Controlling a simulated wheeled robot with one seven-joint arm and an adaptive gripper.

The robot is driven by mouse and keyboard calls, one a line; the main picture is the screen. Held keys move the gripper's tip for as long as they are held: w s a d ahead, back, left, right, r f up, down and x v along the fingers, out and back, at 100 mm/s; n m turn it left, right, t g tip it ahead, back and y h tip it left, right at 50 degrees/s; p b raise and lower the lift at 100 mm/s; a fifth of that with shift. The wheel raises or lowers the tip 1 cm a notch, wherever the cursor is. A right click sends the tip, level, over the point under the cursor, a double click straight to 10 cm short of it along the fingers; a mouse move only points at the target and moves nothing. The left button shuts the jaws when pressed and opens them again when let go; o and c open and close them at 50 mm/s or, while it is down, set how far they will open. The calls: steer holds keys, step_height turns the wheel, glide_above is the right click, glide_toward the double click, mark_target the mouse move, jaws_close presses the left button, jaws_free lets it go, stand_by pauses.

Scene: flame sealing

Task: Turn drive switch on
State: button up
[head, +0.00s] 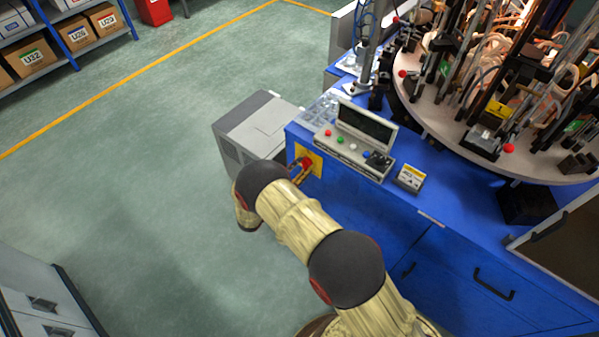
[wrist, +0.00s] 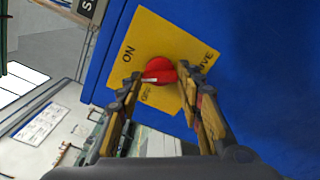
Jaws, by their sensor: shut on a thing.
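The drive switch is a red knob (wrist: 160,71) on a yellow plate (wrist: 152,32) marked ON, OFF and DRIVE. Its white mark points left in the wrist view, between the ON and OFF words. In the head view my gripper (head: 301,172) reaches the plate from the left.
The blue cabinet (head: 365,215) carries a control box (head: 350,150) with buttons and a round table (head: 430,108) crowded with fixtures. A grey box-shaped unit (head: 258,125) stands close by on the left. Open floor lies further left.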

steer(key=m+b, duration=0.3)
steer(key=m, duration=0.3)
steer(key=shift+f, duration=0.1)
steer(key=shift+b, duration=0.3)
stand_by(0.3)
steer(key=o, duration=1.1)
steer(key=shift+o, duration=0.3)
steer(key=shift+s, duration=0.1)
steer(key=v, duration=1.2)
